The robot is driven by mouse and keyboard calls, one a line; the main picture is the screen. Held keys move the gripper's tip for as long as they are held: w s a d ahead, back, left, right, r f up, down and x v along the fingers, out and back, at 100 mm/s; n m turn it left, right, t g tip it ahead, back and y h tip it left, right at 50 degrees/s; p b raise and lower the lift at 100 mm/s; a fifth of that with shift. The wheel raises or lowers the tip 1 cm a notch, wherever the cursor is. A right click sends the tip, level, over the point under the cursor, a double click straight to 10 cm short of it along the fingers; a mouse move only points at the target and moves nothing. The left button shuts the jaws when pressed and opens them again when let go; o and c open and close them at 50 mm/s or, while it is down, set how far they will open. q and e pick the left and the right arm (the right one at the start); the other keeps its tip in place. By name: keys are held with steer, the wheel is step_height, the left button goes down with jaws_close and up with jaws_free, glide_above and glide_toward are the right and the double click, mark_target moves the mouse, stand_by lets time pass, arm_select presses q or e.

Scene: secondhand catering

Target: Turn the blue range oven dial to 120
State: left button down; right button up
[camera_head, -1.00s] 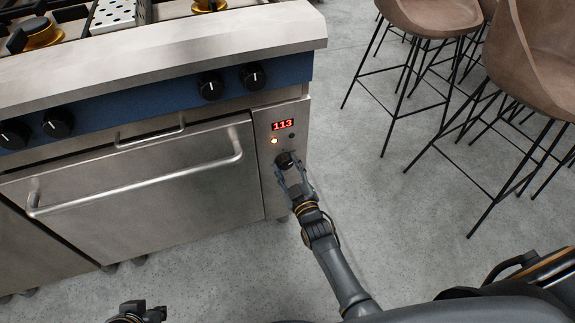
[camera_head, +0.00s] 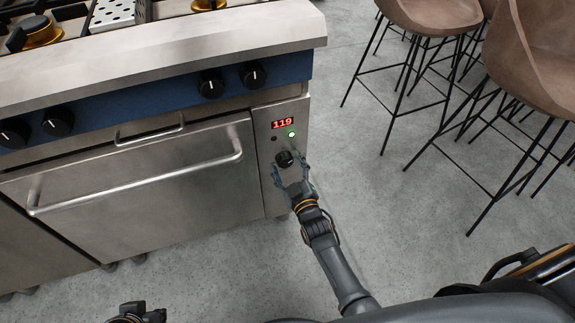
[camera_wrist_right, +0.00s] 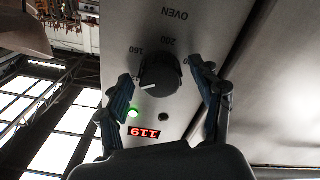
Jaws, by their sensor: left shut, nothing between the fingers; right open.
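The blue range (camera_head: 170,95) has a steel oven front with a control panel at its right end. The black oven dial (camera_head: 284,158) sits on that panel, below a red display (camera_head: 282,124) reading 119. A green light (camera_head: 291,134) glows under the display. In the right wrist view the dial (camera_wrist_right: 160,75) has a white mark at its lower left, with printed numbers around it. My right gripper (camera_head: 291,172) is open in front of the dial, with its fingers apart on either side. My left gripper (camera_head: 140,312) is shut and empty at the bottom edge, far from the dial.
The oven door handle (camera_head: 140,185) sticks out left of the panel. Several burner knobs (camera_head: 253,76) line the blue strip above. Brown bar stools (camera_head: 440,15) stand at the right. The grey floor (camera_head: 390,210) between is clear.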

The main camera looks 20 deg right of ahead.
steer(key=s, duration=1.2)
steer(key=shift+d, duration=0.2)
